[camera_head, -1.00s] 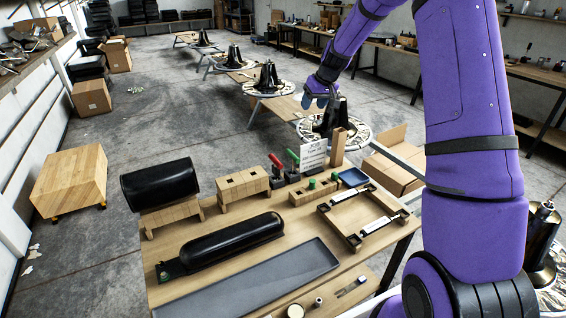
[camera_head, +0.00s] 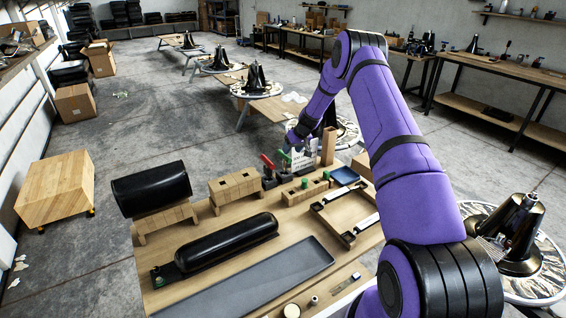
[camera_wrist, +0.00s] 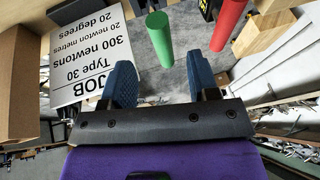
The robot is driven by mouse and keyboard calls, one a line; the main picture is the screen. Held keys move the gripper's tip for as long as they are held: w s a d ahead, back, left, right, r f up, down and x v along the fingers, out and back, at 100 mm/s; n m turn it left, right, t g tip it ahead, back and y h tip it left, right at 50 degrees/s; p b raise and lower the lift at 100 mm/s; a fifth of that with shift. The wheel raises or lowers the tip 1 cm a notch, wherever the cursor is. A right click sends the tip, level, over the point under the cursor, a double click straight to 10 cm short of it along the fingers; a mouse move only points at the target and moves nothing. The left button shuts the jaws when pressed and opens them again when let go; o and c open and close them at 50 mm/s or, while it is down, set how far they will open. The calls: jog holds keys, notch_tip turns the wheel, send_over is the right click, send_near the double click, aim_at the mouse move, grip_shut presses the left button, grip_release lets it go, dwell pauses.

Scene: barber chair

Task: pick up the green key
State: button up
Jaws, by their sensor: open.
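The green key (camera_head: 285,158) stands upright on the wooden table beside a red-handled key (camera_head: 267,161). In the wrist view its green handle (camera_wrist: 158,38) is a plain round bar just beyond the fingertips, between the lines of the two fingers. The red handle (camera_wrist: 230,22) is to its right. My gripper (camera_wrist: 162,72) is open and empty, with its blue fingers apart and not around the green handle. In the head view my gripper (camera_head: 293,137) is above and close to the green key. The key's lower part is hidden in the wrist view.
A white job sign (camera_wrist: 92,60) is close to the left finger; a wooden post (camera_head: 328,147) stands behind it. Wooden blocks (camera_head: 235,188), a black cylinder (camera_head: 150,188), a frame with metal bars (camera_head: 345,213) and a grey tray (camera_head: 250,285) share the table.

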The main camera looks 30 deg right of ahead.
aim_at(285, 158)
jog(key=shift+x, duration=1.1)
jog(key=shift+w+x, duration=0.2)
jog(key=shift+x, duration=1.05)
jog(key=shift+w+x, duration=0.15)
jog(key=shift+x, duration=1.1)
jog(key=shift+a+r, duration=0.1)
jog(key=shift+r, duration=0.05)
grip_shut()
